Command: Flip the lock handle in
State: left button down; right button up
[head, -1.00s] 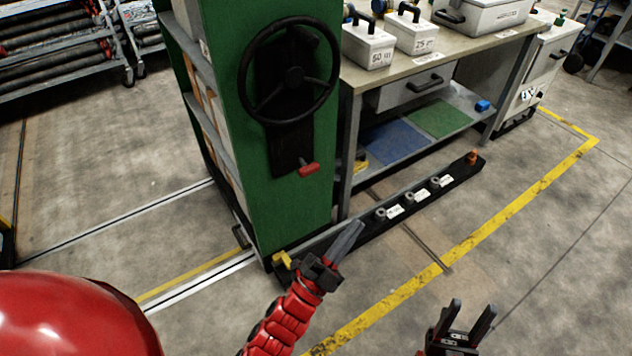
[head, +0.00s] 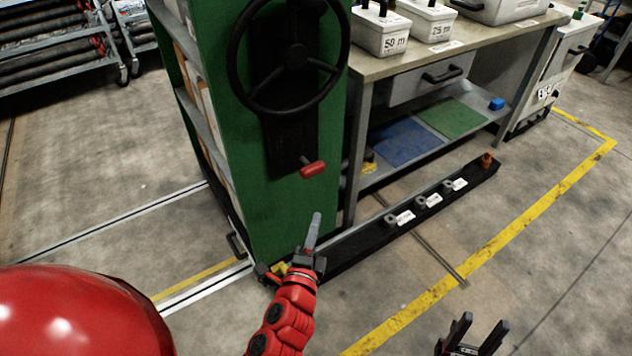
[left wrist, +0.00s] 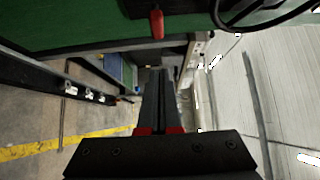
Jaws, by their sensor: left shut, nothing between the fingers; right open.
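The lock handle (head: 312,169) is a short red grip on a black plate, below the black handwheel (head: 290,60) on the green cabinet end (head: 225,130). The red handle also shows at the top of the left wrist view (left wrist: 157,23). My left gripper (head: 316,220) is shut and empty, pointing up, below the handle in the head view and apart from it. Its closed fingers show in the left wrist view (left wrist: 161,95). My right gripper (head: 474,335) is open and empty at the bottom right, over the floor.
A workbench (head: 440,50) with labelled boxes stands right of the cabinet. A low black rail (head: 400,222) with several small fittings runs along the floor before it. A yellow floor line (head: 490,255) crosses open concrete at the right.

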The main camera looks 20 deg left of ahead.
aim_at(304, 177)
pick_arm(q)
jog(key=shift+w, duration=0.15)
jog(key=shift+w+a+p, duration=0.2)
jog(key=shift+w+a, duration=0.55)
jog(key=shift+w, duration=1.3)
jog(key=shift+w+a+p, duration=0.25)
jog(key=shift+w+a, duration=0.45)
jog(key=shift+w, duration=1.3)
jog(key=shift+w+a+p, duration=0.2)
jog(key=shift+w+a, duration=0.55)
jog(key=shift+w, duration=1.3)
jog(key=shift+w+a, duration=0.3)
jog(key=w+a, duration=0.1)
jog(key=w+a+p, duration=0.1)
jog(key=a, duration=0.1)
jog(key=shift+w+r, duration=0.1)
